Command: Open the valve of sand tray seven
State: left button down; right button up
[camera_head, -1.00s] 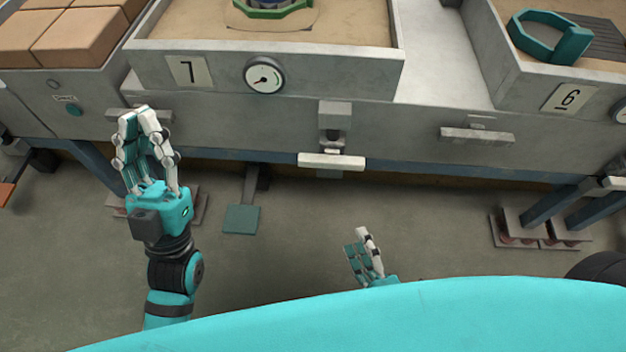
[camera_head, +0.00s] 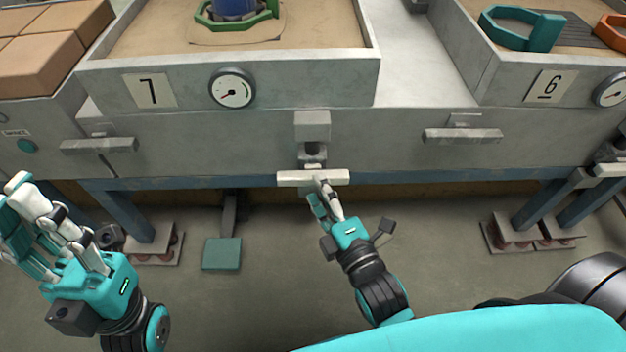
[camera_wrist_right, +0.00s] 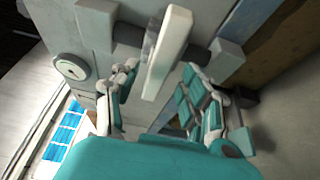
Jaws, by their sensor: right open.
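Sand tray seven (camera_head: 290,72) carries a plate marked 7 (camera_head: 150,90) and a round gauge. Below it, a valve with a pale bar handle (camera_head: 292,178) sticks out from the grey front, the bar lying crosswise. My right gripper (camera_head: 322,190) is at the bar from below, its fingertips overlapping the bar's middle in the head view. In the right wrist view the bar (camera_wrist_right: 168,50) lies between the open, spread fingers (camera_wrist_right: 155,85); I cannot tell whether they touch it. My left gripper (camera_head: 15,200) is off at the left, away from the valve; its finger gap is unclear.
Tray six (camera_head: 500,80) stands at the right with its own pale handle (camera_head: 612,170). Grey horizontal bars (camera_head: 98,146) and (camera_head: 462,136) jut from the front on both sides. A teal pedal (camera_head: 222,254) and table legs stand below. The floor between is clear.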

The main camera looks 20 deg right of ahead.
jog(key=shift+w+a+b, duration=0.15)
jog(key=shift+w+b, duration=0.05)
jog(key=shift+w, duration=0.85)
jog(key=shift+w+a+b, duration=0.1)
jog(key=shift+w+b, duration=0.1)
jog(key=shift+w, duration=0.8)
grip_shut()
